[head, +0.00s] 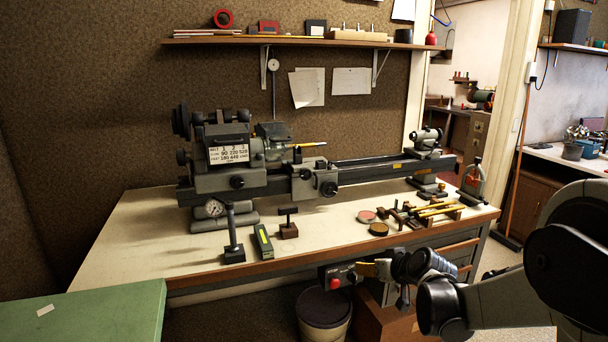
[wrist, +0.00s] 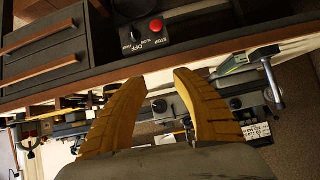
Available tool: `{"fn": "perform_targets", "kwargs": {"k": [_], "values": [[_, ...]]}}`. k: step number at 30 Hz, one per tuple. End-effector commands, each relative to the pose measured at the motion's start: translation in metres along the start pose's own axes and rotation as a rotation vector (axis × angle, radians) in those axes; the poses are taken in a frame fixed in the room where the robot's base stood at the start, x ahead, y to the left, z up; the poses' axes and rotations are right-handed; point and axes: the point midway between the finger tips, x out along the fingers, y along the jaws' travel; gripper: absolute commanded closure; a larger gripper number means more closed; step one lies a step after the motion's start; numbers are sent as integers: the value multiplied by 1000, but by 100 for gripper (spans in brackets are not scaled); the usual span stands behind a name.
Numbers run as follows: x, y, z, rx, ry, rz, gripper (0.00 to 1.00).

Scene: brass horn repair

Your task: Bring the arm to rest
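My arm reaches in from the right in the head view. My gripper (head: 372,268) is in front of the bench's front edge, close to the control box with a red button (head: 335,283) in the picture. In the wrist view my gripper (wrist: 158,76) shows two ochre ribbed fingers that stand apart with nothing held between them. The control box (wrist: 142,34) lies beyond the fingertips there, with its red stop button. I cannot tell the exact distance between the fingertips and the box.
The workbench (head: 130,249) carries a lathe (head: 233,180), small stands and tools near its front. A bin (head: 324,318) stands on the floor below. A green surface (head: 95,318) is at lower left. Drawers (head: 462,252) are at the bench's right end.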

Motion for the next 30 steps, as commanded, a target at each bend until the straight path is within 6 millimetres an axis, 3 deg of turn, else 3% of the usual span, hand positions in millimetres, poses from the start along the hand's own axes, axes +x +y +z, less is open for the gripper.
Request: {"fn": "perform_targets", "kwargs": {"k": [1, 8, 12, 18, 24, 30], "values": [[-24, -12, -2, 6, -23, 4, 66], [-127, -52, 15, 51, -139, 51, 66], [-186, -72, 44, 81, -203, 95, 66], [-256, -89, 99, 120, -278, 172, 66], [-291, -94, 141, 148, -318, 232, 66], [-300, -94, 153, 157, -328, 250, 66]]}}
